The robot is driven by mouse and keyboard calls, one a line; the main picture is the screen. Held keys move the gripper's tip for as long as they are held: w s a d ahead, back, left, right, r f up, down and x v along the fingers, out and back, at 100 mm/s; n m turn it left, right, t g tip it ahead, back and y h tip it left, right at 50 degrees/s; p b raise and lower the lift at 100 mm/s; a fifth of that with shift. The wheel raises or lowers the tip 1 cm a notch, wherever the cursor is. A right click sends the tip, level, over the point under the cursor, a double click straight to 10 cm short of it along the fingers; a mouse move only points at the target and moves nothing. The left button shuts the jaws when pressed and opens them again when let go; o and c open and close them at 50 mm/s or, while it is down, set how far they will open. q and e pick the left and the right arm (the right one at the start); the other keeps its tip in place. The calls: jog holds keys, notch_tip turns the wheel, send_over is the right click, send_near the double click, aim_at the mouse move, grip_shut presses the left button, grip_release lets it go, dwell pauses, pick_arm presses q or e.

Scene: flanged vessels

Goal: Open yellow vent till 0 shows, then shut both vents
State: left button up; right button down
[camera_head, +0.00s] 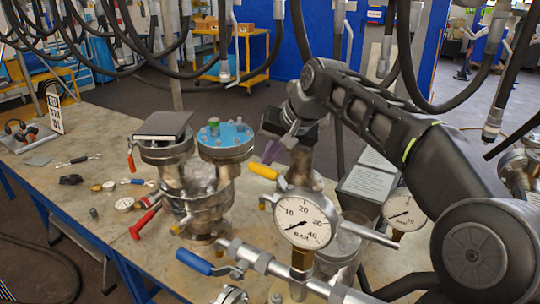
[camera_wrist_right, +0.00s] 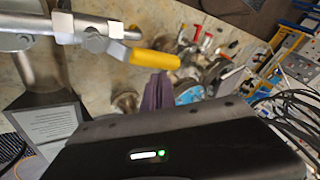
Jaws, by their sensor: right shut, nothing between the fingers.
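The yellow vent handle (camera_head: 263,171) sticks out to the upper left from the pipework behind the large dial gauge (camera_head: 305,218). It also shows in the right wrist view (camera_wrist_right: 155,58). The gauge reads in BAR; its thin needle points to the lower left, and the exact reading is too small to tell. A blue handle (camera_head: 193,262) sits on the pipe at lower left of the gauge. My right gripper (camera_head: 270,151) has purple fingers, also seen in the wrist view (camera_wrist_right: 157,92). It is shut and empty, close to the yellow handle's tip; contact cannot be told. My left gripper is not in view.
A flanged vessel (camera_head: 200,205) with a blue-topped flange (camera_head: 226,136) stands left of the gauge, with a red handle (camera_head: 143,223). A second gauge (camera_head: 403,210) and a grey labelled box (camera_head: 370,185) are at right. Loose fittings lie on the bench (camera_head: 85,190). Hoses hang overhead.

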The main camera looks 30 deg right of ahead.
jog(key=v, duration=0.7)
jog(key=shift+s+r, duration=0.2)
jog(key=shift+r, duration=0.15)
